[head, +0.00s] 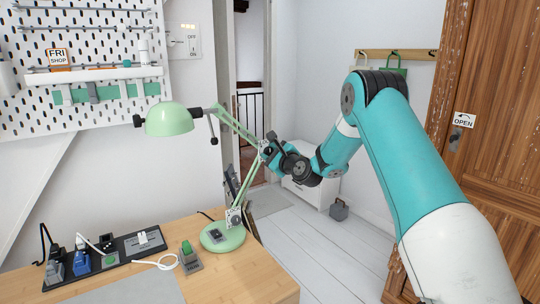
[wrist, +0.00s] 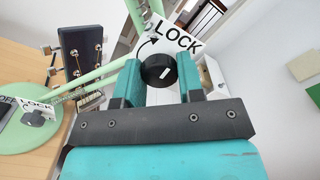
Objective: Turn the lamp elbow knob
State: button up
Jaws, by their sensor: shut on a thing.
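The green desk lamp (head: 168,119) stands at the desk's right end. Its jointed arm leans from the round base (head: 222,238) to the elbow, then back up left to the shade. In the wrist view the black round elbow knob (wrist: 158,70), with a short white mark, sits between my gripper's (wrist: 160,78) two teal fingers, which are shut on its sides. A white LOCK label (wrist: 178,38) with a curved arrow lies just behind the knob. In the head view my gripper (head: 268,149) is at the elbow and hides the knob.
A second knob (wrist: 38,115) with a LOCK label is low on the lamp in the wrist view. A power strip (head: 105,258) and a green-switched box (head: 190,257) are on the desk (head: 255,275). The floor (head: 320,245) right of the desk is mostly clear.

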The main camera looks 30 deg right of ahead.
jog(key=shift+f+n+b, duration=0.15)
jog(key=shift+n+b, duration=11.25)
jog(key=shift+n, duration=1.5)
jog(key=o, duration=0.9)
jog(key=shift+o, duration=0.2)
jog(key=s+b, duration=0.1)
jog(key=s, duration=1.6)
jog(key=shift+s+d, duration=0.2)
jog(key=shift+d, duration=0.1)
